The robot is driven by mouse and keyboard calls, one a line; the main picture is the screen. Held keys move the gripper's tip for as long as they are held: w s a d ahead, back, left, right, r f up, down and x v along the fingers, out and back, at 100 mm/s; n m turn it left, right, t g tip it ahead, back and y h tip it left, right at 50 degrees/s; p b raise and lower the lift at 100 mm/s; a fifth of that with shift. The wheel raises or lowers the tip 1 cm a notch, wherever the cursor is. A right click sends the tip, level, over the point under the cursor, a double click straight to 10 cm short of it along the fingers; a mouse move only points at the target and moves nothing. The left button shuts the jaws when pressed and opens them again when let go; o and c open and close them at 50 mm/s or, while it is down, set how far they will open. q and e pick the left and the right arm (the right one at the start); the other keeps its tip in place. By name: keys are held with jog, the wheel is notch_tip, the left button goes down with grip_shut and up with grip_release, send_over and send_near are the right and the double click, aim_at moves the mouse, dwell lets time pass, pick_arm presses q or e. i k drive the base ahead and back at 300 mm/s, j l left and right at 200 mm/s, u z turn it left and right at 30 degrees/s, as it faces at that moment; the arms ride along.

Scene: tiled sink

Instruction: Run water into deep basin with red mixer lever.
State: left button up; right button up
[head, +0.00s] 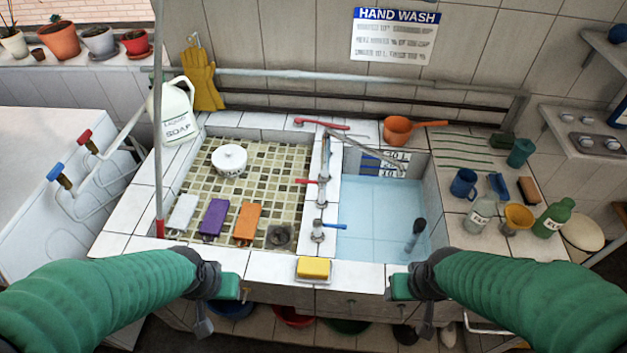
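The mixer (321,190) stands on the tiled divider between the two basins. Its red lever (309,181) points left and its blue lever (335,226) points right. The metal spout (366,149) reaches right over the deep basin (385,215), which is pale blue inside with a number scale on its back wall. No stream shows from the spout; I cannot tell whether water lies in the basin. My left gripper (228,287) is at the front edge below the shallow basin. My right gripper (402,287) is at the front edge below the deep basin. Both are apart from the levers; their finger openings are unclear.
The shallow mosaic basin (265,160) holds a white pot (229,160) and several coloured blocks. A yellow sponge (313,268) lies on the front ledge between my grippers. A dark-headed brush (416,233) stands in the deep basin. Bottles and cups crowd the right counter.

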aim_at(321, 182)
jog(key=i+l+z, duration=0.15)
jog(key=l+z, duration=0.25)
jog(key=i+l+z, duration=0.25)
jog(key=z, duration=0.15)
jog(key=l, duration=0.15)
